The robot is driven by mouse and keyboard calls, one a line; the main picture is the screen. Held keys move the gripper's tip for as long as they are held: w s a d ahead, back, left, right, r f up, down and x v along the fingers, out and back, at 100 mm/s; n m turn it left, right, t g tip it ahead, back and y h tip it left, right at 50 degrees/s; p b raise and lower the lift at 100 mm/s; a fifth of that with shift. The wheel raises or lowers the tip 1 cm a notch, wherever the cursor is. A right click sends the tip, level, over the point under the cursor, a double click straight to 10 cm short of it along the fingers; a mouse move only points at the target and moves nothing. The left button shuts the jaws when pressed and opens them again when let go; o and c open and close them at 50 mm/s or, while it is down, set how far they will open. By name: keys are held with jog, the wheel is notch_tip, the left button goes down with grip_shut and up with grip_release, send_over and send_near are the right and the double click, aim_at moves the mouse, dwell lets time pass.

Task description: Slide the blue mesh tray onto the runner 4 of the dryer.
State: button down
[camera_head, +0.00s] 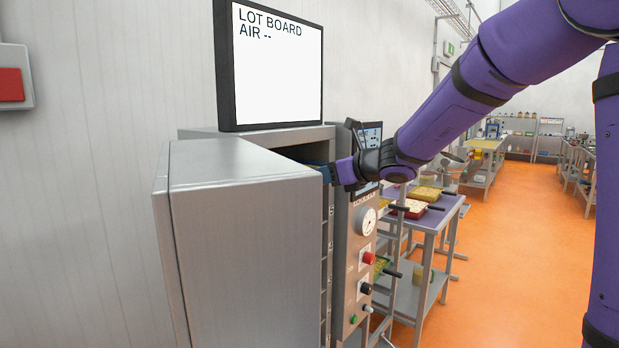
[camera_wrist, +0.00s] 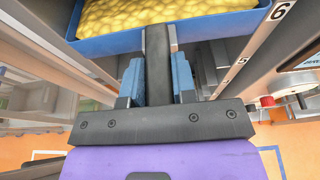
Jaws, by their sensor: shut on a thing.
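The blue tray (camera_wrist: 108,44) fills the top of the wrist view, with yellow round pieces in it. A dark handle (camera_wrist: 158,62) runs from its near wall towards me. My gripper (camera_wrist: 156,85) is shut on this handle, with one blue finger on each side. In the head view my gripper (camera_head: 345,172) is at the opening of the dryer (camera_head: 325,230), just past the edge of the open door. The door hides most of the opening and the tray there. The wrist view shows a numbered strip (camera_wrist: 262,38) right of the tray, with a 6 near the top. I cannot tell which runner the tray is level with.
The dryer's grey door (camera_head: 245,240) stands open towards me. A control panel (camera_head: 360,260) with a gauge and knobs is right of the opening. A lot board screen (camera_head: 277,65) stands on top. A table (camera_head: 440,215) with handled trays is behind; the orange floor is clear at right.

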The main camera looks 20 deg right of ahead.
jog(key=s+d, duration=0.9)
jog(key=s, duration=0.4)
jog(key=shift+s+d, duration=0.2)
jog(key=shift+d, duration=0.2)
jog(key=shift+r, duration=0.1)
dwell(0.4)
jog(key=shift+s+d, duration=0.75)
jog(key=shift+s, duration=0.35)
